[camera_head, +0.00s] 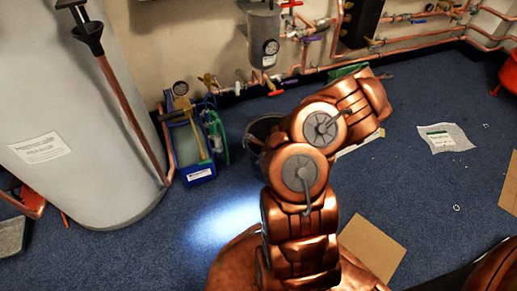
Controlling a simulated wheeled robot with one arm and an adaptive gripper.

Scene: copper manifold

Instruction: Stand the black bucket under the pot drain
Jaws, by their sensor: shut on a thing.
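The black bucket (257,129) is partly hidden behind my copper arm; its open top and left rim show above the blue carpet. I cannot tell whether its base touches the floor. The grey pot (263,25) hangs on the back wall with a round gauge on its front. Its drain, with a red handle (272,84), is below it, up and slightly right of the bucket in the picture. My gripper is hidden behind my arm links, so its grip on anything does not show.
A large grey tank (60,120) fills the left. A blue pump unit (188,145) with a green hose stands left of the bucket. Copper pipes (420,38) run along the wall. Cardboard (370,245) and a paper sheet (445,138) lie on the carpet at right.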

